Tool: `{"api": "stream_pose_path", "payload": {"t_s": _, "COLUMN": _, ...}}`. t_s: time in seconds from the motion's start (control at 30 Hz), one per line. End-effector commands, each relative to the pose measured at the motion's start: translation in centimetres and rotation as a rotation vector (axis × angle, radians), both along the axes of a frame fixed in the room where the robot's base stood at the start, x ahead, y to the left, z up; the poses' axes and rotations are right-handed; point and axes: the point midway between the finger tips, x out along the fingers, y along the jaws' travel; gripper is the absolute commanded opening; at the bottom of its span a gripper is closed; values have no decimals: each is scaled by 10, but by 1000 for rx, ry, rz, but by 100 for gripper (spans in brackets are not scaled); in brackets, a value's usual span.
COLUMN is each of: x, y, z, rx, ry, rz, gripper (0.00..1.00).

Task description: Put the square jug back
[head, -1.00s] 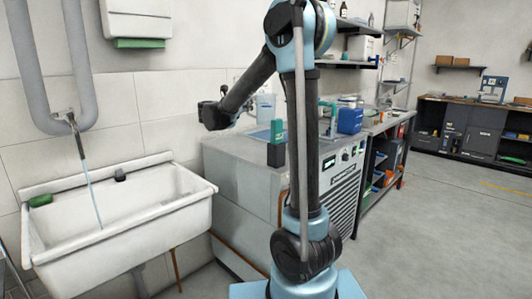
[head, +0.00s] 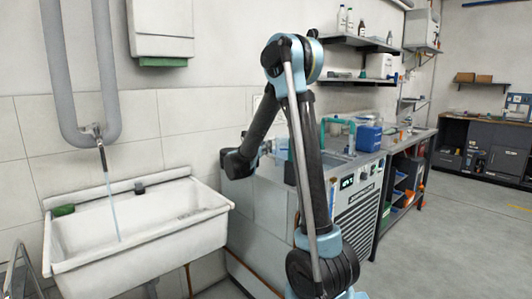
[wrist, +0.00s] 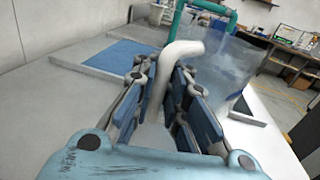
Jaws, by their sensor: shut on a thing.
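In the wrist view, a clear, faintly blue square jug (wrist: 228,68) with a thick white handle (wrist: 181,58) stands out ahead of my gripper (wrist: 170,95). The blue-padded fingers are shut on the handle, one on each side. The jug is close above the pale counter top; whether its base touches is unclear. In the head view my gripper (head: 264,148) is over the counter unit's left part, and the jug is mostly hidden by my arm.
A blue panel in a grey frame (wrist: 88,68) lies on the counter left of the jug. A teal pipe (wrist: 211,7) rises behind it. In the head view, a white sink (head: 135,235) stands at left and a blue canister (head: 369,136) stands farther along the counter.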

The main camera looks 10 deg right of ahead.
Motion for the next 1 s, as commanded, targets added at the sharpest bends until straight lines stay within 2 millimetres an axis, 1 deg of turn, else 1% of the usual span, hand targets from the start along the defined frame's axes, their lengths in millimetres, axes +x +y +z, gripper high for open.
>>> {"api": "stream_pose_path", "payload": {"t_s": 0.03, "x": 0, "y": 0, "z": -5, "rx": -1, "ry": -1, "rz": 0, "gripper": 0}}
{"api": "stream_pose_path", "payload": {"t_s": 0.13, "x": 0, "y": 0, "z": -11, "rx": -1, "ry": -1, "rz": 0, "gripper": 0}}
{"api": "stream_pose_path", "payload": {"t_s": 0.33, "x": 0, "y": 0, "z": -12, "rx": 0, "ry": 0, "rz": 0, "gripper": 0}}
{"api": "stream_pose_path", "payload": {"t_s": 0.37, "x": 0, "y": 0, "z": -12, "rx": 0, "ry": 0, "rz": 0, "gripper": 12}}
{"api": "stream_pose_path", "payload": {"t_s": 0.4, "x": 0, "y": 0, "z": -12, "rx": 0, "ry": 0, "rz": 0, "gripper": 21}}
{"api": "stream_pose_path", "payload": {"t_s": 0.47, "x": 0, "y": 0, "z": -12, "rx": 0, "ry": 0, "rz": 0, "gripper": 33}}
{"api": "stream_pose_path", "payload": {"t_s": 0.83, "x": -1, "y": 3, "z": -12, "rx": 0, "ry": 0, "rz": 2, "gripper": 33}}
{"api": "stream_pose_path", "payload": {"t_s": 1.0, "x": -12, "y": 14, "z": -11, "rx": 0, "ry": 0, "rz": 5, "gripper": 33}}
